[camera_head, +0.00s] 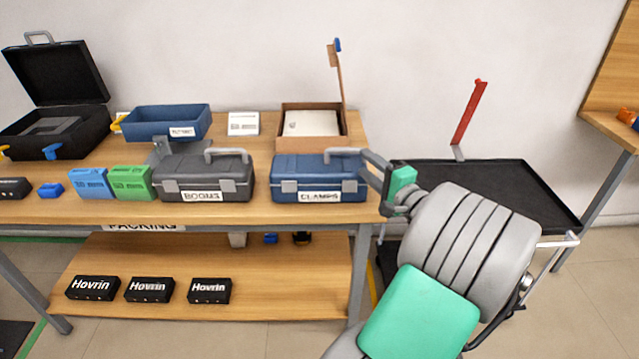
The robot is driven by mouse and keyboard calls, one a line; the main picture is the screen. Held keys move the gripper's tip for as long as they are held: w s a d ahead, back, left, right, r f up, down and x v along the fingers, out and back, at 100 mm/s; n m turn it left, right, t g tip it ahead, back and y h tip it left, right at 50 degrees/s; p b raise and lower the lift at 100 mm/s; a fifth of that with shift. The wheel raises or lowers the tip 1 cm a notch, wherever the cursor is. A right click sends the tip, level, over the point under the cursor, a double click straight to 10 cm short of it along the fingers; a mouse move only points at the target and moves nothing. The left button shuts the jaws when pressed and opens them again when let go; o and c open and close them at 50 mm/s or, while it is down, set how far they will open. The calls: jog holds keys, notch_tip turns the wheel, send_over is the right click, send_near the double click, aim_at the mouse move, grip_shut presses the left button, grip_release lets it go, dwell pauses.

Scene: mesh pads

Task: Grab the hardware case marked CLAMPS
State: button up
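The blue hardware case (290,172) has a white label reading CLAMPS, grey latches and a grey handle on top. It stands upright and closed at the front right of the packing table. My gripper (369,162) comes in from the right, at the right end of the case by its handle. The fingers overlap the handle's end in this view. I cannot tell whether they touch it or how far apart they are. The case rests on the tabletop.
A similar dark grey case (215,178), its label seeming to read BOOMS, stands left of the blue one with a small gap. An open cardboard box (311,143) is behind. A black cart tray (545,190) lies right, beyond my arm. Black Hovrin boxes (149,290) sit below.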

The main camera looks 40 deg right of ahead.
aim_at(350, 151)
jog(key=w, duration=0.3)
jog(key=w+d, duration=0.1)
jog(key=w, duration=0.5)
jog(key=shift+w+d+f, duration=0.15)
jog(key=shift+f, duration=0.25)
jog(key=shift+c, duration=0.4)
grip_shut()
jog(key=shift+r, duration=0.2)
